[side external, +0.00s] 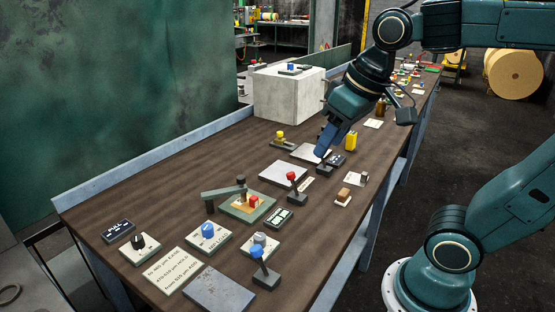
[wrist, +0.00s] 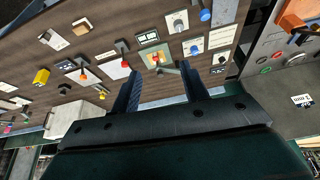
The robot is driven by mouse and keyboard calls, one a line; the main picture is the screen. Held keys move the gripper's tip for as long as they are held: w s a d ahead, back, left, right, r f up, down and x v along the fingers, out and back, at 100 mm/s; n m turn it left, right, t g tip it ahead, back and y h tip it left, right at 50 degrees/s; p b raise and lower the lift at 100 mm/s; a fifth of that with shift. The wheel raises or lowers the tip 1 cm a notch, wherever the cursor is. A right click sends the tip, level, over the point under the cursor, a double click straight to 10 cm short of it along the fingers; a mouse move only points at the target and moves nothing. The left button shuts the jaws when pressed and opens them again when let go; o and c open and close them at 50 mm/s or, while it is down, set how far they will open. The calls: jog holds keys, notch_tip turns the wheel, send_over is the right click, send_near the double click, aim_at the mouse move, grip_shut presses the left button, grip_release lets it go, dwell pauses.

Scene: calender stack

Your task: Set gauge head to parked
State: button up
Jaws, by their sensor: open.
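No label reading "gauge head" is legible. A device with a green base (side external: 240,211), a swinging grey-green arm (side external: 221,192), a dark post and a red and orange block stands mid-bench; it may be the gauge head. The arm points left, away from the block. The device also shows in the wrist view (wrist: 148,61), beyond the fingertips. My gripper (side external: 322,153) hangs above the bench to the right of the device, tilted down, near a small dark panel. In the wrist view my gripper (wrist: 162,73) has its two fingers apart with nothing between them.
A red-knobbed lever (side external: 291,178) stands between device and gripper. A blue dial (side external: 208,232), a black knob (side external: 138,242) and a blue-topped lever (side external: 260,254) stand nearer the camera. A yellow block (side external: 350,140) and a large pale box (side external: 288,94) stand farther back.

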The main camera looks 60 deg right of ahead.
jog(key=w+r+m+g, duration=0.1)
jog(key=w+r, duration=0.1)
jog(key=w, duration=0.5)
jog(key=m+g, duration=0.3)
jog(key=g, duration=0.1)
send_over(241, 177)
notch_tip(241, 177, down, 8)
jog(key=shift+r, duration=0.15)
notch_tip(241, 177, down, 14)
jog(key=shift+r, duration=0.1)
jog(key=shift+c, duration=0.5)
grip_shut()
